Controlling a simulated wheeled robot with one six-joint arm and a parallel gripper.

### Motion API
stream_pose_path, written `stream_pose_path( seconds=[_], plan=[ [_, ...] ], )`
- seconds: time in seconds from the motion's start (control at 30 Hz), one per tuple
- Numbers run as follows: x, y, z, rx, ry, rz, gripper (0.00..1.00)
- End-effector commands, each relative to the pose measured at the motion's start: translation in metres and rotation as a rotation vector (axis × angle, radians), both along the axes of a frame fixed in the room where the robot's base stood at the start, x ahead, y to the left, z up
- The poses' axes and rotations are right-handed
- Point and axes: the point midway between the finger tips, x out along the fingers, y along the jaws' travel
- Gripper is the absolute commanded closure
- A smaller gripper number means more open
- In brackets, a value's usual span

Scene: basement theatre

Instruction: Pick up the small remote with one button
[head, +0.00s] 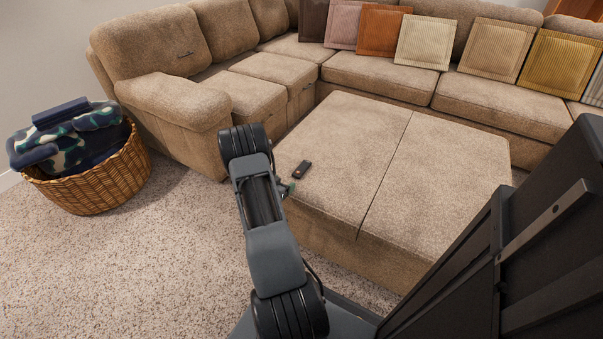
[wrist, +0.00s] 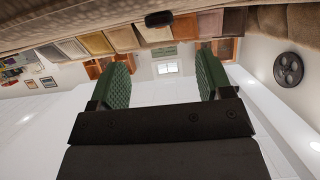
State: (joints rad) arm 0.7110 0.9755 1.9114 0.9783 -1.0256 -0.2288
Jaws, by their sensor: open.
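The small dark remote (head: 301,169) lies on the near left part of the tan ottoman (head: 345,140), close to its left edge. A small light spot shows on it; I cannot make out its buttons. In the wrist view the remote (wrist: 158,19) is a small dark shape on the surface at the top, beyond the fingertips and between them. My gripper (wrist: 161,72) is open, with its two green fingers apart and nothing between them. In the head view my arm hides most of the gripper; a green bit shows just left of the remote.
A tan sectional sofa (head: 268,70) with several cushions wraps behind and left of the ottoman. A wicker basket (head: 95,185) with blue blankets stands on the carpet at the left. A dark panel (head: 480,260) fills the lower right. Carpet is clear at front left.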

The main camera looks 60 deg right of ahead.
Motion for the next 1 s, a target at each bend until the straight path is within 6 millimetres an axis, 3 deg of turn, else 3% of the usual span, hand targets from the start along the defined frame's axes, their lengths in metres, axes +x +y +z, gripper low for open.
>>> stream_pose_path(
  seconds=[0.1,0.43,0.7,1.0],
  plan=[
    [-0.001,-0.017,-0.009,0.0,-0.001,-0.002,0.28],
    [0.0,-0.037,-0.017,0.001,-0.001,0.002,0.28],
    [-0.002,-0.07,-0.032,0.0,-0.002,0.001,0.28],
    [-0.006,-0.082,-0.036,0.006,0.001,-0.004,0.28]
  ],
)
